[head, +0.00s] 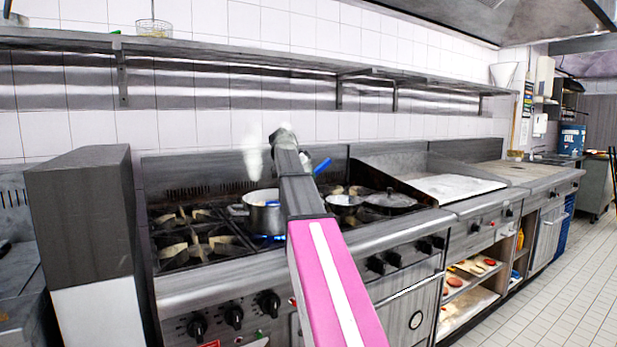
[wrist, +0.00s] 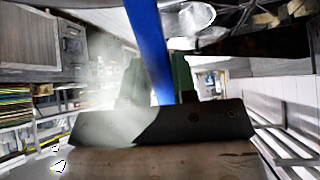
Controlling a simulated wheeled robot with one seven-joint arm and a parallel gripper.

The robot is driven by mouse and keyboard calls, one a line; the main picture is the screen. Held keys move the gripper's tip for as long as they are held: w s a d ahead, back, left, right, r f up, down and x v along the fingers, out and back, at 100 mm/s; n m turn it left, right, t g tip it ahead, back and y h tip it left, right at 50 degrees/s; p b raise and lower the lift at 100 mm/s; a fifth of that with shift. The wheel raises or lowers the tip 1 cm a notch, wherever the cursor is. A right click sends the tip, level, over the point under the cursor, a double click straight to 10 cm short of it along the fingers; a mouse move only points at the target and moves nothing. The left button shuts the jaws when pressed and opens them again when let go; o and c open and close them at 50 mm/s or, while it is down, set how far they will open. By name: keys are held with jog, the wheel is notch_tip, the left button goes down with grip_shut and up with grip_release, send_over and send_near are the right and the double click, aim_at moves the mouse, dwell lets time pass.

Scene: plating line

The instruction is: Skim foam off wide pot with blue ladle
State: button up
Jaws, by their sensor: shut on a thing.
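A steel pot (head: 240,210) steams on a lit burner, partly hidden behind my arm. Its contents look pale, but I cannot make out foam clearly. The blue ladle's handle (head: 322,166) sticks out to the right behind my arm in the head view. In the wrist view the blue handle (wrist: 149,40) runs up between the green fingers of my gripper (wrist: 158,82), which is shut on it. The ladle's bowl is not clearly visible, so I cannot tell whether it touches the pot's contents.
A small pan (head: 345,202) and a dark covered pan (head: 390,201) sit on the burners to the right. The left burners (head: 185,220) are bare. A long wall shelf (head: 220,58) runs above the stove. A griddle (head: 450,187) lies farther right.

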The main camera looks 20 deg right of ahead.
notch_tip(320, 180, up, 11)
dwell(1.4)
jog(key=shift+f, duration=0.1)
